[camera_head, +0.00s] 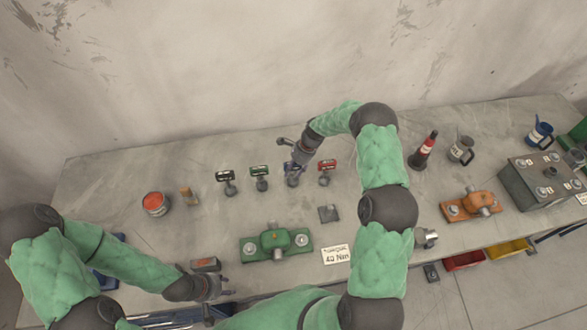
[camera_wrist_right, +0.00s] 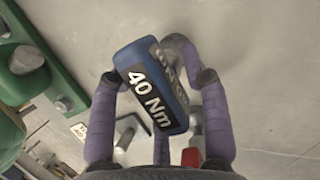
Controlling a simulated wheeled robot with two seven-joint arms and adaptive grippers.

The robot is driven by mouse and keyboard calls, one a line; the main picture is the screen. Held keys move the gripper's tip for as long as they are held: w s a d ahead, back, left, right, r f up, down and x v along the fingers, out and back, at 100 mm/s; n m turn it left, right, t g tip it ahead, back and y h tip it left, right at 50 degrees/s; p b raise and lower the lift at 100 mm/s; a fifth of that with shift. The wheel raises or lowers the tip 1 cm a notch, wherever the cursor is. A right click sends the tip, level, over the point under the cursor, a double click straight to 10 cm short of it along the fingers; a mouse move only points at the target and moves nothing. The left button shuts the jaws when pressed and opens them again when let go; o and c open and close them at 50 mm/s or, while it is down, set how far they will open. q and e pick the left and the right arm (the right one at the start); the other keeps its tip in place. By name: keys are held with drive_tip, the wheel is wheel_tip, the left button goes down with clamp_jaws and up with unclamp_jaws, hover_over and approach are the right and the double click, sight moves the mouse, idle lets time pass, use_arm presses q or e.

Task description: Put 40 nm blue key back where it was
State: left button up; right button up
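The blue 40 Nm key (camera_head: 292,180) is at the back of the table, in the row of labelled keys, partly hidden by my right gripper (camera_head: 296,157). The key's lower end is hidden. My left gripper (camera_head: 218,286) is low at the table's front left, away from the keys; its fingers are too small to read.
Black (camera_head: 226,176) and green (camera_head: 260,171) keys stand left of the blue one, a red key (camera_head: 326,166) close at its right. A green fixture (camera_head: 275,243), dark square plate (camera_head: 329,213) and 40 Nm sign (camera_head: 336,255) lie in front.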

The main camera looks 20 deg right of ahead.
use_arm(q)
drive_tip(key=shift+r, duration=0.15)
use_arm(e)
drive_tip(key=shift+r, duration=0.2)
use_arm(q)
drive_tip(key=shift+f+b, duration=0.7)
drive_tip(key=shift+f, duration=0.15)
use_arm(e)
drive_tip(key=v, duration=1.2)
drive_tip(key=shift+s+f, duration=0.1)
